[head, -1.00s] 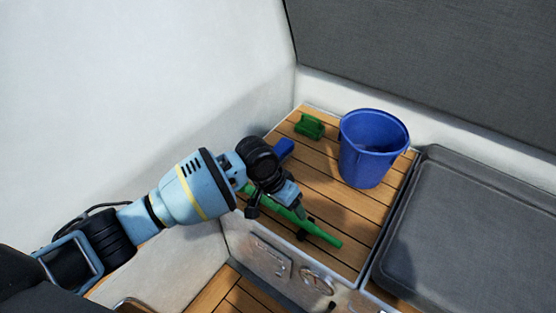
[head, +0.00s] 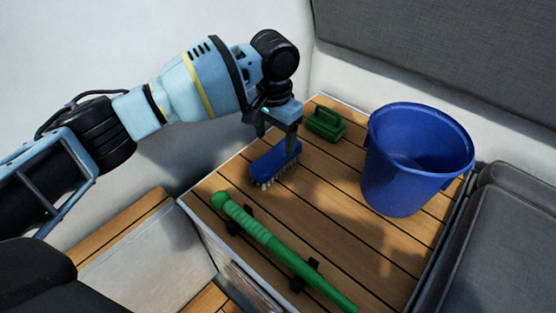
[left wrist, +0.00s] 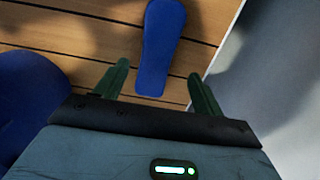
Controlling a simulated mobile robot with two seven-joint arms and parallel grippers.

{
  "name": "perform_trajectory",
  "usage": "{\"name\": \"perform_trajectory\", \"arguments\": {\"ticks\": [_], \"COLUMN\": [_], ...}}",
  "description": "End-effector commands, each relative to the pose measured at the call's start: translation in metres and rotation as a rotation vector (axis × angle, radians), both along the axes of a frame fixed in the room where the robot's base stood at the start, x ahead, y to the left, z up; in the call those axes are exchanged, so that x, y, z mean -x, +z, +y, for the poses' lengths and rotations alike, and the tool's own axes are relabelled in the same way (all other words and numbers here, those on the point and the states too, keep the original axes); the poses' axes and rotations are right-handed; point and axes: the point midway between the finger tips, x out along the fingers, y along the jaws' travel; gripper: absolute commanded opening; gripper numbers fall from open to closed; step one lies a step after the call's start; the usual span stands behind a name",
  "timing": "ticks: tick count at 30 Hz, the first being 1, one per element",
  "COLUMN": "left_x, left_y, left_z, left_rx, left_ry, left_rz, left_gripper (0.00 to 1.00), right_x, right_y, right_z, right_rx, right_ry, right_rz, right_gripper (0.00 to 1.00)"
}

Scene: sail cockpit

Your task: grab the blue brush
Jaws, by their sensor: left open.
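The blue brush (head: 275,163) lies bristles down on the wooden slatted top, its pale bristles showing along the near side. In the left wrist view the brush (left wrist: 160,45) shows as a long blue shape between and beyond the two fingers. My left gripper (head: 280,137) is open and points down just over the brush. In the left wrist view its green fingers (left wrist: 160,88) stand apart, one on each side of the brush's near end. I cannot tell the exact height gap. My right gripper is not in view.
A blue bucket (head: 412,165) stands to the right of the brush. A green scrubber with a handle (head: 325,122) sits behind it. A green bat-like stick (head: 275,245) lies on black holders in front. A white wall (head: 120,50) rises at the left; grey cushions (head: 510,240) lie right.

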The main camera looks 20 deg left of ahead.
Motion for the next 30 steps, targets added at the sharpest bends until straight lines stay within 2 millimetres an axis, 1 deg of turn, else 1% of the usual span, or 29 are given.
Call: {"name": "perform_trajectory", "arguments": {"ticks": [1,6,11,14,17,21,24,30], "left_x": [0.0,0.001,0.001,0.001,0.003,0.005,0.005,0.005], "left_y": [-0.007,-0.024,-0.025,-0.031,-0.044,-0.066,-0.076,-0.076], "left_z": [0.0,0.0,-0.001,-0.001,-0.002,-0.005,-0.005,-0.005], "left_rx": [-0.001,0.0,0.001,0.001,0.0,-0.002,0.0,0.0], "left_ry": [0.0,0.0,-0.001,-0.001,-0.001,-0.002,-0.001,-0.001], "left_rz": [0.003,0.004,0.001,0.001,0.004,0.005,0.003,0.0], "left_gripper": [0.69,0.69,0.69,0.69,0.69,0.69,0.69,0.69], "right_x": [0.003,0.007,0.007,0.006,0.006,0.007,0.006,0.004], "right_y": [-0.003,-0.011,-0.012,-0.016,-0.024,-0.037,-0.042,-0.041], "right_z": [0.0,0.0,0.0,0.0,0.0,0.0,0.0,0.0], "right_rx": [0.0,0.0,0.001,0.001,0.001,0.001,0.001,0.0], "right_ry": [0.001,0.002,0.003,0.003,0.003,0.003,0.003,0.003], "right_rz": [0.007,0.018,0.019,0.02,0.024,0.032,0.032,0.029], "right_gripper": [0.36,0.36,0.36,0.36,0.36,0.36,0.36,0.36]}}
